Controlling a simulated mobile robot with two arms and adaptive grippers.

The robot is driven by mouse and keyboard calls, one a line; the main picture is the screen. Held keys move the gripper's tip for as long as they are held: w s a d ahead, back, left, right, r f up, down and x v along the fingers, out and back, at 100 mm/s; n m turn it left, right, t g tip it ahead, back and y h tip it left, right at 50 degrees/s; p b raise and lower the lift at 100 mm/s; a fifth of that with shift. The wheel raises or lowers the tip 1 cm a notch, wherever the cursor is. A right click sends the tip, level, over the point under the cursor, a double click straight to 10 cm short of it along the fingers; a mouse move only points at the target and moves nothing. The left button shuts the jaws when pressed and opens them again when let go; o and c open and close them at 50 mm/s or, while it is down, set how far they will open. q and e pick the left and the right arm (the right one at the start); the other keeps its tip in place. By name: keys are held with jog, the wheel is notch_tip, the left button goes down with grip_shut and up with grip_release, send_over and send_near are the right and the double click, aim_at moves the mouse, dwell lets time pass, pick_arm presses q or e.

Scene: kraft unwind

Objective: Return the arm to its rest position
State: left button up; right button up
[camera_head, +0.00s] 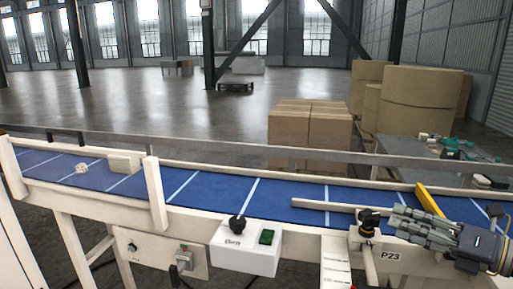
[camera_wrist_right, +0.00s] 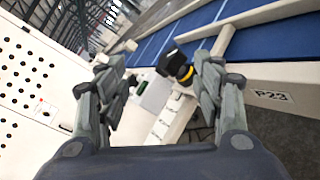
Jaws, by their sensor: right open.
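My right gripper (camera_head: 398,226) is at the lower right in the head view, by the near rail of the blue conveyor (camera_head: 225,191), close to the P23 label. In the right wrist view its two fingers (camera_wrist_right: 158,85) are spread apart with nothing between them. A black knob with a yellow ring (camera_wrist_right: 178,68) shows just beyond the fingers; in the head view this knob (camera_head: 369,219) stands left of the fingertips. I cannot tell whether they touch. My left gripper is in neither view.
A control box (camera_head: 247,248) with a black knob and green button hangs on the conveyor's near side. A pale block (camera_head: 124,162) and a small whitish item (camera_head: 82,168) lie on the belt at left. A yellow bar (camera_head: 429,200) crosses the belt's right end. Cartons (camera_head: 310,128) stand behind.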

jog(key=s+d+f+m+t+h, duration=0.1)
jog(key=s+d+f+m+h, duration=0.2)
jog(key=f+m+h, duration=0.65)
jog(key=s+d+f+m+h, duration=0.2)
jog(key=s+f+m+h, duration=0.2)
jog(key=f+m, duration=1.05)
jog(key=s+a+f+m+g+y, duration=0.1)
jog(key=s+a+f+m+g, duration=0.4)
jog(key=s+a+f, duration=0.4)
jog(key=s+a+f+m+g+y, duration=0.2)
jog(key=s+a+f+m+g, duration=0.4)
jog(key=s, duration=0.5)
notch_tip(320, 180, down, 23)
jog(key=s+n, duration=0.2)
jog(key=s+d+f+g, duration=0.1)
jog(key=s+d+f, duration=0.1)
jog(key=s+f, duration=1.4)
jog(key=shift+s+d+f+h, duration=0.2)
jog(key=shift+s+d+h, duration=0.1)
jog(key=shift+s+h, duration=0.1)
